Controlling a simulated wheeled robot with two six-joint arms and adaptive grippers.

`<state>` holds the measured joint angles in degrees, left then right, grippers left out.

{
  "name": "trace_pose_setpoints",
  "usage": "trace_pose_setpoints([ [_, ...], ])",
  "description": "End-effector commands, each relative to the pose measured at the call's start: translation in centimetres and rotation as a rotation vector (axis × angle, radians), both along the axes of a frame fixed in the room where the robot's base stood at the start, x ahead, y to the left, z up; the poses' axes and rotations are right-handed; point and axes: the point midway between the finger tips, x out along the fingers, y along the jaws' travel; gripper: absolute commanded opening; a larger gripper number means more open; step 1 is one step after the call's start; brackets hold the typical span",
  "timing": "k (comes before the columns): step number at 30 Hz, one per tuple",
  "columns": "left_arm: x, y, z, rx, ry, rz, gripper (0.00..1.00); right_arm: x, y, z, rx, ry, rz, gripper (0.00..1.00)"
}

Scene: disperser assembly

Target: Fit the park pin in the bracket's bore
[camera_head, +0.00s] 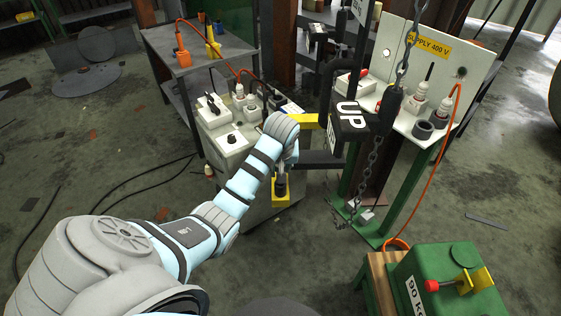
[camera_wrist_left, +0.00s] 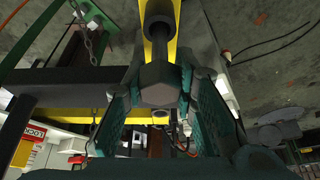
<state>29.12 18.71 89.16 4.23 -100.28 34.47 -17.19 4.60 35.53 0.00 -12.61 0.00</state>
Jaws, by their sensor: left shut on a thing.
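In the left wrist view my left gripper (camera_wrist_left: 160,112) is shut on the dark hexagonal head of the park pin (camera_wrist_left: 158,88). The pin's thin dark shank runs from the head towards a grey round collar (camera_wrist_left: 160,34) on a yellow part of the bracket (camera_wrist_left: 150,50). Whether the shank's tip is inside the collar's bore I cannot tell. In the head view the left gripper (camera_head: 283,168) points down just above a lower yellow piece (camera_head: 281,202), which has a dark cylinder on it. The wrist hides part of the upper yellow bar (camera_head: 303,121). The right gripper is not in view.
A black block marked UP (camera_head: 349,117) and a hanging chain (camera_head: 405,55) are right of the gripper. A grey cabinet with fittings (camera_head: 228,145) stands behind it. A green stand with a supply panel (camera_head: 455,62) is at right. A green weight (camera_head: 450,280) sits lower right.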

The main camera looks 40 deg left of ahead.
Motion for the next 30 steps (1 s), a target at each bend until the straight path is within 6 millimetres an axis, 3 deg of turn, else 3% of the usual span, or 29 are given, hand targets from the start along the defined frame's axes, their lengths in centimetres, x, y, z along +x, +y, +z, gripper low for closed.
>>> trace_pose_setpoints([
  [3,0.0,0.0,-0.3,0.0,0.0,0.0,0.0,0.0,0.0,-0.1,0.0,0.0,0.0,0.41],
  [4,0.0,0.0,-0.4,0.001,-0.001,0.0,0.27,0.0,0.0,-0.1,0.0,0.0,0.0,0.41],
  [8,0.0,0.0,-0.3,0.0,0.0,0.0,0.48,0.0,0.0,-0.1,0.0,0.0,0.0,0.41],
  [17,0.0,0.0,-0.3,-0.001,0.001,0.0,0.49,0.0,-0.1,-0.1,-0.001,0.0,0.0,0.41],
  [23,0.0,0.0,2.1,0.0,-0.001,0.0,0.49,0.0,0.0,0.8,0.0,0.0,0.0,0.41],
  [26,-0.1,0.0,-0.7,-0.001,0.005,0.0,0.49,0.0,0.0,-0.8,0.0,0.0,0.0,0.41],
  [29,0.1,0.0,2.6,0.0,-0.003,-0.001,0.49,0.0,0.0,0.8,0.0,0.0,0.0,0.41],
  [30,0.0,0.0,2.7,0.001,-0.004,-0.001,0.49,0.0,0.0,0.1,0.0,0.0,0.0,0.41],
])
